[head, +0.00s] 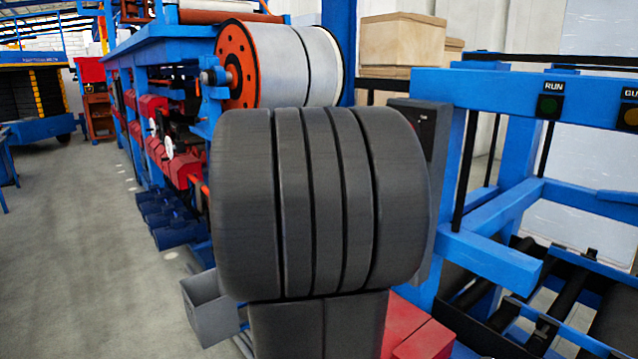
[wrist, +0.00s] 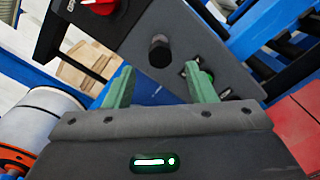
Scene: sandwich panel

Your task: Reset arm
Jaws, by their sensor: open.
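My gripper (wrist: 159,67) shows in the wrist view with its two green fingers spread apart and nothing between them. Beyond the fingers is a tilted dark grey control panel (wrist: 185,30). I cannot tell whether the fingers touch the panel. In the head view my dark ribbed arm fills the middle and hides my gripper. A dark box (head: 425,120) shows partly behind it.
A blue machine frame (head: 480,95) with a green RUN button (head: 549,107) and a yellow button (head: 629,117) stands at right, with rollers below. A large silver roll (head: 290,65) with an orange flange is behind my arm. Open grey floor (head: 85,240) lies at left.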

